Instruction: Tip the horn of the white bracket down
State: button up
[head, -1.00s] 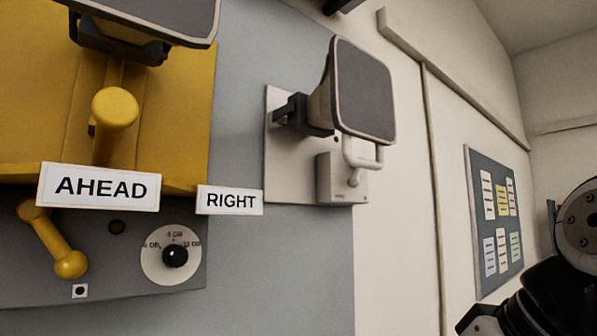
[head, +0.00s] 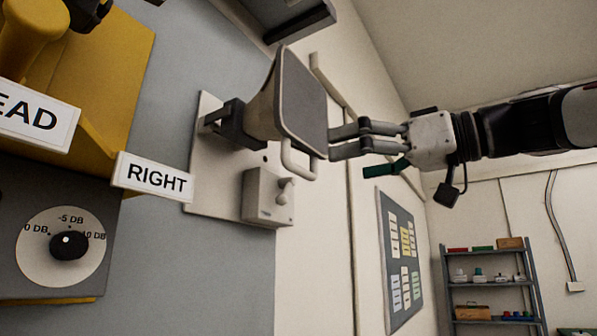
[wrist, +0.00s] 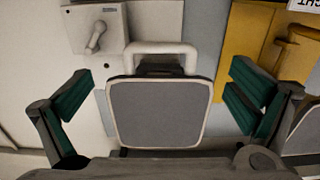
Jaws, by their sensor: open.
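The horn (head: 302,105) has a grey square face with a pale rim. It sits on a dark joint (head: 228,125) on the white bracket (head: 212,165), beside the RIGHT label. A white loop handle (head: 298,166) is at its lower edge. My gripper (head: 350,150) is in front of the horn's face, its fingers pointing toward the wall. In the wrist view my gripper (wrist: 162,80) is open, with the horn face (wrist: 155,112) between its green-padded fingers and a gap on each side. The loop handle (wrist: 160,48) shows beyond the face. Whether a finger touches the horn in depth is unclear.
A white box with a small lever (head: 268,197) is below the horn on the bracket. The yellow unit (head: 115,90) is at left, and another dark fixture (head: 300,25) is above. A notice board (head: 400,250) and shelf (head: 490,285) stand farther right.

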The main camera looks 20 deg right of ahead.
aim_at(305, 171)
jog(key=p+x, duration=0.1)
jog(key=x, duration=0.8)
jog(key=shift+w+a+p, duration=0.15)
jog(key=shift+w+p, duration=0.05)
jog(key=shift+p, duration=0.1)
jog(key=c, duration=1.5)
jog(key=shift+w+a+f+t+y+b, duration=0.65)
jog(key=shift+w+a+f+b, duration=0.65)
jog(key=shift+b, duration=3.95)
jog(key=shift+w+a+f+t+y+b, duration=0.7)
jog(key=shift+w+f+b, duration=1)
jog(key=shift+b, duration=3.55)
jog(key=shift+w+a+f+t+y+b, duration=0.35)
jog(key=shift+w+a+f+t+b, duration=0.8)
jog(key=shift+b, duration=4.1)
jog(key=shift+w+a+f+g, duration=0.1)
jog(key=shift+w+f+g, duration=0.2)
jog(key=shift+w, duration=0.05)
jog(key=o, duration=1.5)
